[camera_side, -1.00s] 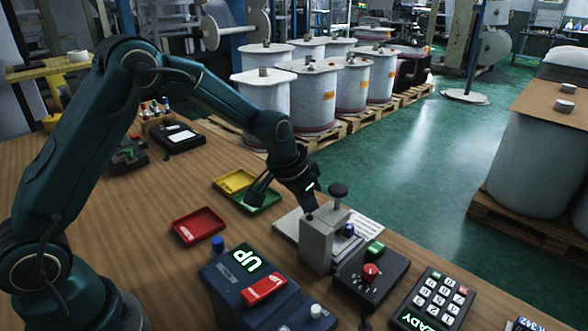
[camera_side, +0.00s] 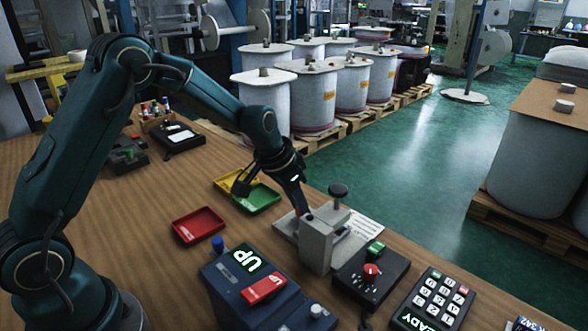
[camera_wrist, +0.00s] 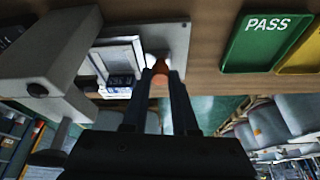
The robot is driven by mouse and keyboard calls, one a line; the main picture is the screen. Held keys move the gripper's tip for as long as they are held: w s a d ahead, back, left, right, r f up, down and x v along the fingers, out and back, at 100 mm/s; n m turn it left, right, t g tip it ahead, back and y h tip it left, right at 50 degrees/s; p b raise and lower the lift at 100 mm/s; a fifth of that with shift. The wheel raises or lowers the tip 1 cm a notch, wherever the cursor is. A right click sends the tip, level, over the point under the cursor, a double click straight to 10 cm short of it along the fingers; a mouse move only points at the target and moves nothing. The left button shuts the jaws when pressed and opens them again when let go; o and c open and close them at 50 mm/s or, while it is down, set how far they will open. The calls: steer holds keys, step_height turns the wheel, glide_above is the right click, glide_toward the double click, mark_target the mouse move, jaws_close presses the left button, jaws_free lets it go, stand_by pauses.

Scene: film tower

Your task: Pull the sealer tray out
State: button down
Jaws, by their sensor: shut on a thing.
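The sealer (camera_side: 317,245) is a grey block with a black knob on top, standing on a pale base plate. In the wrist view the sealer (camera_wrist: 52,62) is at the left. A white-framed tray (camera_wrist: 137,52) with a small dark-and-blue piece in it lies on the plate beside the sealer body. An orange-red handle (camera_wrist: 160,76) is at the tray's right end. My gripper (camera_wrist: 160,80) is shut on this handle. In the side view my gripper (camera_side: 304,211) is low behind the sealer's left side, and the sealer partly hides its tips and the tray.
A green tray (camera_side: 258,198) marked PASS in the wrist view, a yellow tray (camera_side: 230,182) and a red tray (camera_side: 198,226) lie left of the sealer. A blue console (camera_side: 262,290) reading UP, a control box (camera_side: 372,276) and a keypad (camera_side: 434,301) stand in front.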

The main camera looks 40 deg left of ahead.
steer(key=shift+a, duration=2.4)
steer(key=c, duration=1)
jaws_free()
steer(key=shift+o, duration=0.2)
steer(key=shift+d, duration=0.1)
steer(key=shift+v, duration=2.6)
